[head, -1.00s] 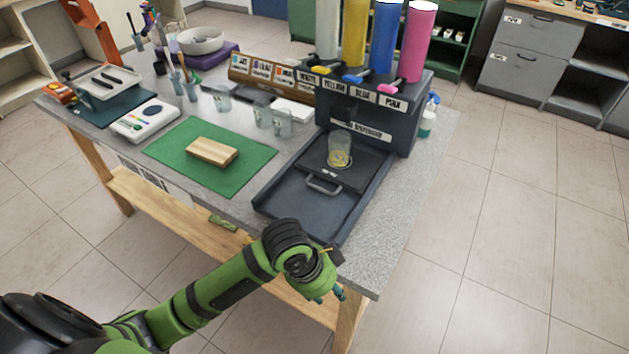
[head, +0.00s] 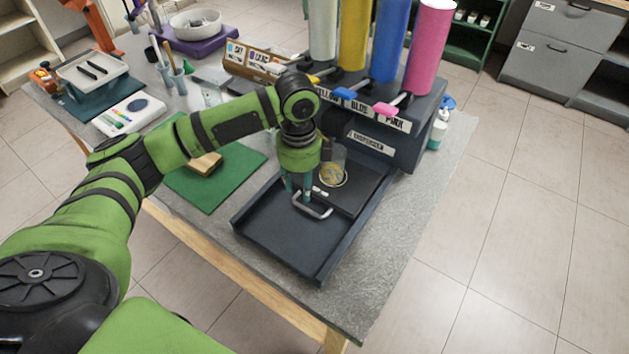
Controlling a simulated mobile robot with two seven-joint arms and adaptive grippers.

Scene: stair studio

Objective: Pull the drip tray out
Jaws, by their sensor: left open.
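The dark drip tray (head: 357,193) sits in the dark base channel (head: 285,243) in front of the dispenser (head: 420,140). A grey loop handle (head: 318,213) is on its front edge. A clear cup (head: 334,172) with yellowish contents stands on the tray, partly hidden by my gripper. My left gripper (head: 297,195) points down over the handle's left end, its fingers open. I cannot tell whether the fingers straddle or touch the handle. My right gripper is not in view.
Four coloured tubes, among them a pink one (head: 430,45), stand on the dispenser. A wooden block (head: 206,164) lies on a green mat (head: 222,187) to the left, partly behind my arm. The tabletop right of the channel is clear.

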